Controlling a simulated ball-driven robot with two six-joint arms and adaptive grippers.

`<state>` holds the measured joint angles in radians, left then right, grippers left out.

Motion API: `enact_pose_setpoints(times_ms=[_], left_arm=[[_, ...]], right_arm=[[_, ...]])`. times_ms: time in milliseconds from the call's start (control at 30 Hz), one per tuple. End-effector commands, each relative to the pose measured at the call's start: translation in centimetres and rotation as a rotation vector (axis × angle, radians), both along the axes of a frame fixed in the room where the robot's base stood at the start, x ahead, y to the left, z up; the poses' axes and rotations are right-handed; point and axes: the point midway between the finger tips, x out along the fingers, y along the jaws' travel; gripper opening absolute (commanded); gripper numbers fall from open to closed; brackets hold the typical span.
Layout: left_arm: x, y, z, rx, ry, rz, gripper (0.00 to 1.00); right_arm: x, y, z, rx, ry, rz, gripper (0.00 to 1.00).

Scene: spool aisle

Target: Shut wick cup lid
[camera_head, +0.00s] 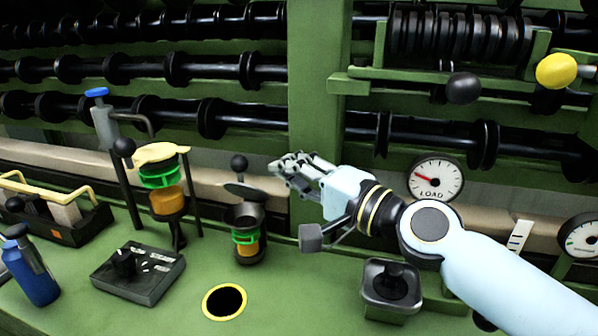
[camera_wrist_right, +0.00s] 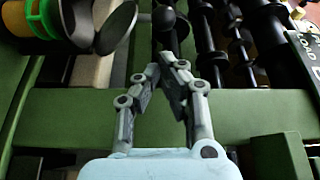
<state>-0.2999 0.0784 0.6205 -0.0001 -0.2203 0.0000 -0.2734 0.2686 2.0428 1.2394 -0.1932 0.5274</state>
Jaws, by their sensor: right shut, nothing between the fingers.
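The wick cup (camera_head: 246,216) is a dark cup with a green ring and amber lower part, standing on the green bench at centre. Its dark round lid (camera_head: 246,190) stands raised above the cup's mouth, with a black ball knob (camera_head: 239,162) above it. In the right wrist view the cup (camera_wrist_right: 84,22) lies at the upper left, with the lid (camera_wrist_right: 116,28) beside its rim and the knob (camera_wrist_right: 164,17) further right. My right gripper (camera_head: 284,166) is shut and empty, just right of the lid and knob, apart from them. My left gripper is out of view.
A yellow-topped cup (camera_head: 160,153) on a stand is left of the wick cup. A black switch box (camera_head: 138,273), a yellow-rimmed hole (camera_head: 224,302) and a dark square box (camera_head: 391,285) are on the bench. A green post (camera_head: 320,90) and spool racks stand behind.

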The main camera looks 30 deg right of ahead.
Motion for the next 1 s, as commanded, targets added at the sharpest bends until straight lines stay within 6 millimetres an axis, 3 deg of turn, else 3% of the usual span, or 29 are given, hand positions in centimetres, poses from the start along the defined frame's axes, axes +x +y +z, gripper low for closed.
enact_pose_setpoints(times_ms=[200,367,833,1000], left_arm=[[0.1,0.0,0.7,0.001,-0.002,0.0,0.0],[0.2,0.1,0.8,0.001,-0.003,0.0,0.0],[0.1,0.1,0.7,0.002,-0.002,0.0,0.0],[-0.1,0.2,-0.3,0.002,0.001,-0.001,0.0]], right_arm=[[3.7,1.1,0.3,0.003,-0.001,-0.001,0.0],[5.2,1.5,0.3,-0.001,-0.001,0.0,0.0],[5.5,1.7,0.1,-0.003,-0.001,0.001,0.0],[5.3,1.9,-0.2,-0.026,-0.021,0.001,0.0]])
